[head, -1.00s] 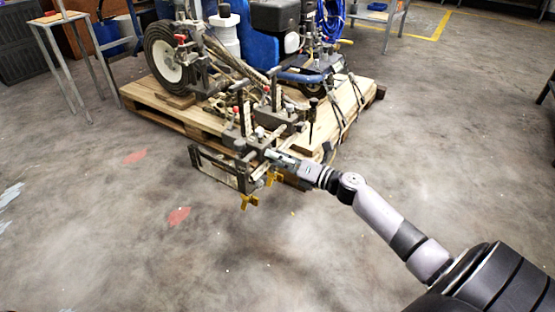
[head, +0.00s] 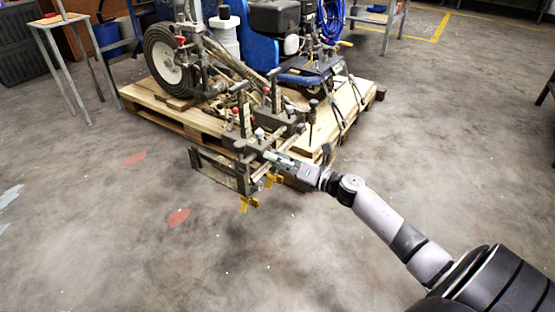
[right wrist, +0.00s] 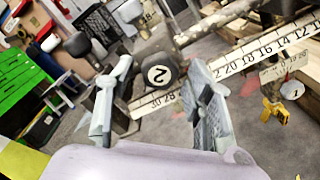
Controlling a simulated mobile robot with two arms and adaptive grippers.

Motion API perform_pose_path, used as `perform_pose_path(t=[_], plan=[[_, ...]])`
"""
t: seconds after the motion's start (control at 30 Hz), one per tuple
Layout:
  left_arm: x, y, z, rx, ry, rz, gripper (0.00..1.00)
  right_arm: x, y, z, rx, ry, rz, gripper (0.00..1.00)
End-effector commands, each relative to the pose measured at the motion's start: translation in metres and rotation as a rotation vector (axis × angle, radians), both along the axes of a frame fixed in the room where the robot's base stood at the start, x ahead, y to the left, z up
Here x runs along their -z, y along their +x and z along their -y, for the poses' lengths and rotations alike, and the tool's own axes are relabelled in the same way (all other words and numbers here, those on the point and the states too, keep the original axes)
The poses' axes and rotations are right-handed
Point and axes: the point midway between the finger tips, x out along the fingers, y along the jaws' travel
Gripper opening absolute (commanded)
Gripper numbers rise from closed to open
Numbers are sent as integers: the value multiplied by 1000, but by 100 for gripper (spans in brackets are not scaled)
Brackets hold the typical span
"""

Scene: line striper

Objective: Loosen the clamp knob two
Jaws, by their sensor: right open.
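Clamp knob two is a round black knob (right wrist: 160,73) with a white disc marked "2" on its face, in the middle of the right wrist view. My right gripper (right wrist: 158,82) is open. Its two grey fingers stand on either side of the knob, with visible gaps, and it is not gripped. In the head view my right gripper (head: 279,161) reaches from the right to the striper's front clamp frame (head: 222,170). The knob is too small to make out there. My left gripper is not in view.
A numbered ruler bar (right wrist: 240,66) runs behind the knob. A yellow wing knob (right wrist: 275,110) and a disc marked "1" (right wrist: 292,90) sit to its right. The striper's wheel (head: 167,60) rests on a wooden pallet (head: 190,119). The floor in front is clear.

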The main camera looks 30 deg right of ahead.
Motion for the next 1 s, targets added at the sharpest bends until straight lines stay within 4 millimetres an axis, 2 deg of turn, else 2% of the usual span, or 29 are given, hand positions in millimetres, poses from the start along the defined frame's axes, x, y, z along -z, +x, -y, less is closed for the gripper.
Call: perform_pose_path(t=[0.23,0.37,0.8,1.0], plan=[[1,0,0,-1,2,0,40,-1,-1,0,0,1,1,48],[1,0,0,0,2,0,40,0,-10,4,-1,1,-1,48],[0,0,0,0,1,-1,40,1,-83,34,1,1,-2,48],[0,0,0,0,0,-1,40,0,-105,43,0,2,-1,48]])
